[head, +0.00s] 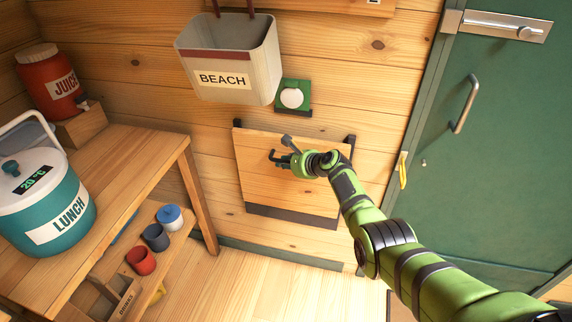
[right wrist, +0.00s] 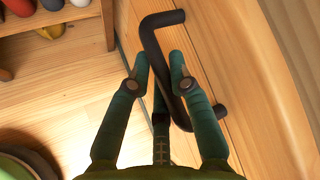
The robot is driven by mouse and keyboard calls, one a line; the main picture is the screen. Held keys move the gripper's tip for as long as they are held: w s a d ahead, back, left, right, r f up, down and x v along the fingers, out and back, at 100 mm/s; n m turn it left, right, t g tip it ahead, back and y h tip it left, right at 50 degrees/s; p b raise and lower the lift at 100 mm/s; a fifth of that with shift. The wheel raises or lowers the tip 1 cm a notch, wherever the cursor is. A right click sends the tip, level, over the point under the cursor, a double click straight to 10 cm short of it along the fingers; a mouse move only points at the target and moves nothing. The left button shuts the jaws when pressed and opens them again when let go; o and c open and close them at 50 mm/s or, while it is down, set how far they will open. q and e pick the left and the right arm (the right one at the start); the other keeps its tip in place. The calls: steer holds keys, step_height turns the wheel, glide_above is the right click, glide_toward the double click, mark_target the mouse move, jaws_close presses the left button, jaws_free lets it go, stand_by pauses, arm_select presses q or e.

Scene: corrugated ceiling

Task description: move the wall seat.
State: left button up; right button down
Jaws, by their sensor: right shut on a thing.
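The wall seat (head: 260,185) is a square wooden panel against the plank wall, with dark brackets at its upper corners and a dark strip along its bottom edge. It looks nearly upright; I cannot tell its exact tilt. My right gripper (head: 280,160) is at the panel's upper middle. In the right wrist view, the gripper (right wrist: 160,60) is shut on the seat's dark bent handle (right wrist: 152,42), whose bar passes between the fingers. Part of the handle is hidden by the fingers. My left gripper is not in view.
A BEACH bin (head: 225,65) hangs above the seat, beside a green wall fixture (head: 293,107). A wooden table (head: 135,150) with a LUNCH cooler (head: 50,200) and a JUICE jug (head: 50,75) stands left. A green door (head: 500,130) is right. Floor below is clear.

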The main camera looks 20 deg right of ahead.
steer(key=shift+w+d+r, duration=0.25)
steer(key=shift+r, duration=0.15)
steer(key=c, duration=1.3)
jaws_free()
steer(key=shift+o, duration=1)
steer(key=shift+w+f, duration=0.1)
steer(key=shift+a, duration=0.1)
steer(key=shift+s, duration=0.2)
steer(key=v, duration=1.1)
steer(key=shift+s, duration=0.35)
